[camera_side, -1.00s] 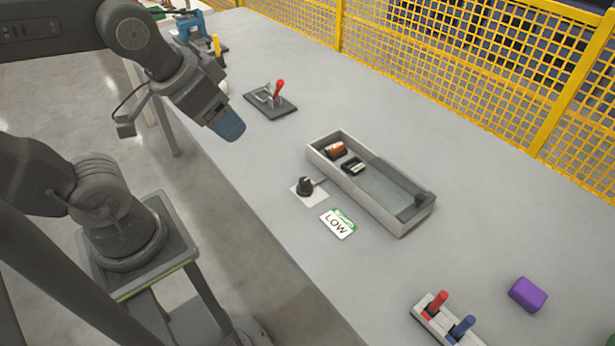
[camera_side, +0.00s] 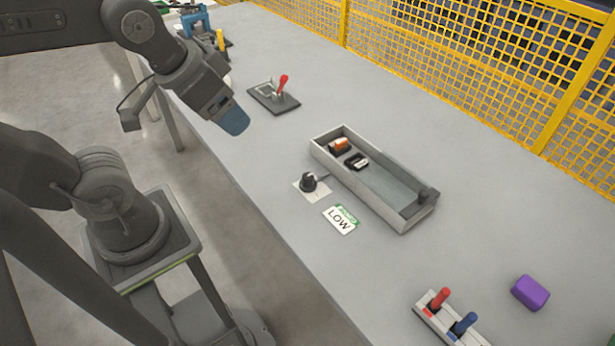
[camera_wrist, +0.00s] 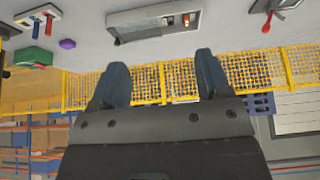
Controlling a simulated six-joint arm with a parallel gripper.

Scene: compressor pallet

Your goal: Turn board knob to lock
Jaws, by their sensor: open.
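The board knob (camera_side: 308,182) is a small black knob with a lever pointing right, on a white plate (camera_side: 313,191) beside the long grey tray. A white and green card reading LOW (camera_side: 340,219) lies just in front of it. My gripper (camera_side: 235,122) is above the table's near edge, up and left of the knob and apart from it. In the wrist view my gripper (camera_wrist: 161,80) shows two dark blue fingers spread apart with nothing between them. The knob cannot be made out in the wrist view.
The grey tray (camera_side: 365,198) holds an orange-and-black part and a black part. A red-handled clamp (camera_side: 274,97) stands at the back. A rack with red and blue handles (camera_side: 447,318) and a purple block (camera_side: 530,292) are at front right. A yellow mesh fence (camera_side: 470,70) runs behind.

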